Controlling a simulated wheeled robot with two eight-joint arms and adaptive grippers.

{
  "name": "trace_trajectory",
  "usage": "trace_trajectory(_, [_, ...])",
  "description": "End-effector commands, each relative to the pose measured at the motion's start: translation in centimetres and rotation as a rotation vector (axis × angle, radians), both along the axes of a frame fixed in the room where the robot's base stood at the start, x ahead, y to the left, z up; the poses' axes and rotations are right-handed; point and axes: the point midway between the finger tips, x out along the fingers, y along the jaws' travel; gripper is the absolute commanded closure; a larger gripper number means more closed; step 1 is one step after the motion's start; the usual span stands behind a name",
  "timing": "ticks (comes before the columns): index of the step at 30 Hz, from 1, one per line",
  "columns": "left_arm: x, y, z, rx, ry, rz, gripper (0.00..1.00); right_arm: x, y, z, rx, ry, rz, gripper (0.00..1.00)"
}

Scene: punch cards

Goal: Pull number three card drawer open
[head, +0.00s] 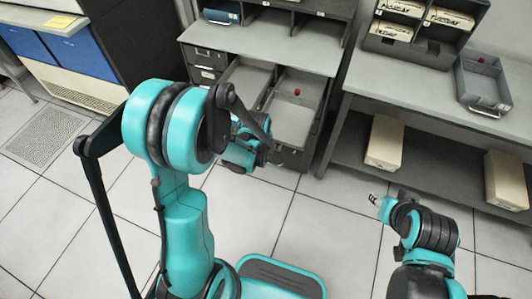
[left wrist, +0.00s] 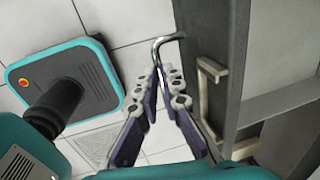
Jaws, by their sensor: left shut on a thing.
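A grey card cabinet (head: 275,48) stands at the upper middle of the head view. A long drawer (head: 293,108) with a small red knob inside is pulled out from it; another open drawer (head: 246,76) shows to its left, partly behind my arm. I cannot read drawer numbers. My left gripper (head: 258,152) is at the front of the pulled-out drawers. In the left wrist view, my left gripper (left wrist: 165,78) is shut on a bent metal handle (left wrist: 163,42), which runs between its fingers. A second, paler handle (left wrist: 204,90) is beside it. My right gripper (head: 375,199) hangs over the floor.
A grey table (head: 420,95) at the right bears a card rack (head: 428,48) and a loose open tray (head: 484,82). Beige boxes (head: 384,143) sit on its lower shelf. Closed drawers (head: 207,57) are at the cabinet's left. Tiled floor (head: 320,225) is clear in front.

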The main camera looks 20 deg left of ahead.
Motion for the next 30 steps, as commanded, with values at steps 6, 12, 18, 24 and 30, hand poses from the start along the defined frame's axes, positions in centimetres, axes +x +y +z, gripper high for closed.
trace_trajectory(6, [0.0,0.0,0.0,0.0,0.001,-0.001,0.83,0.0,0.0,0.0,0.0,0.0,0.0,0.6])
trace_trajectory(12, [0.0,0.0,0.0,0.0,0.001,0.0,0.83,0.0,0.0,0.0,0.0,0.0,0.0,0.6])
trace_trajectory(18, [-0.1,0.0,0.7,0.0,0.0,0.0,0.83,0.0,0.0,0.0,0.0,0.0,0.0,0.6])
trace_trajectory(24, [-0.8,0.0,3.7,0.0,0.0,0.0,0.83,0.0,0.0,0.0,0.0,0.0,0.0,0.6])
trace_trajectory(30, [-1.5,0.1,7.6,0.0,0.001,0.0,0.83,0.0,0.0,0.0,0.0,0.0,0.0,0.6])
